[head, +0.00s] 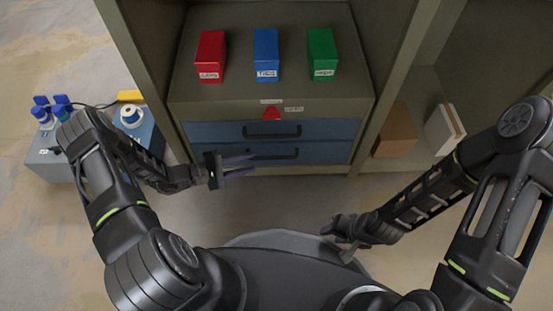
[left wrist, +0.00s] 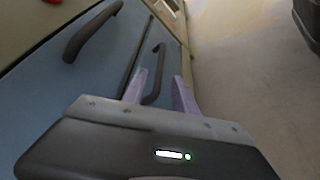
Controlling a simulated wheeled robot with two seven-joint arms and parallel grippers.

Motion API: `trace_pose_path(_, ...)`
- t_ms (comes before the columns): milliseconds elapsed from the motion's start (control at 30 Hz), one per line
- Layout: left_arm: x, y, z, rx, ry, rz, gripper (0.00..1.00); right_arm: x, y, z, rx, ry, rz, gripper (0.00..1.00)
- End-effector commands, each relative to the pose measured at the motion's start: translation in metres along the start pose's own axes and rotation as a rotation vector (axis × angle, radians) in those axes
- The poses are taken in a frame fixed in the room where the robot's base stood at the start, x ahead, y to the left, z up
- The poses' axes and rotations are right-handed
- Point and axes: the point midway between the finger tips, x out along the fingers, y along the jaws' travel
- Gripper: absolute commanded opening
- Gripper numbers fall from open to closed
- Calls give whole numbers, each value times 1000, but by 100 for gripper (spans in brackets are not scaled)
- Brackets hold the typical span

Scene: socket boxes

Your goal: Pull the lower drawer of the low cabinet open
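The lower drawer (head: 328,154) of the low cabinet (head: 362,108) has a blue front and a dark bar handle (head: 284,154). It looks shut, level with the upper drawer (head: 332,129). My left gripper (head: 240,164) is open at the left part of the lower drawer's front. In the left wrist view, the dark lower handle (left wrist: 154,72) shows between the two purple fingers (left wrist: 160,92), with space beside it; contact cannot be told. My right gripper (head: 338,240) is low, away from the cabinet, and its fingers are too dark to read.
Red (head: 211,57), blue (head: 266,55) and green (head: 322,54) boxes stand on the cabinet top. A red piece (head: 271,113) is above the upper drawer. A brown box (head: 397,132) sits on the right shelf. A grey-blue unit (head: 48,160) is at left. Floor before the drawers is clear.

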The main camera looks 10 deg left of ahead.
Motion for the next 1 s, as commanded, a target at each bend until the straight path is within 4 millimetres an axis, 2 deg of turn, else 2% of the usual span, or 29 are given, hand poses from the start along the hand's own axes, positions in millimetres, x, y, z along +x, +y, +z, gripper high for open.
trace_pose_path(367,4,1,2,-1,-3,-2,34,0,0,0,-1,0,0,36)
trace_pose_path(567,27,-1,2,0,-7,-3,34,8,2,0,0,3,0,36)
trace_pose_path(800,64,-2,2,-1,-7,-4,34,19,6,-2,0,9,0,36)
trace_pose_path(1000,78,0,2,-1,-4,-4,34,22,6,-2,1,12,0,36)
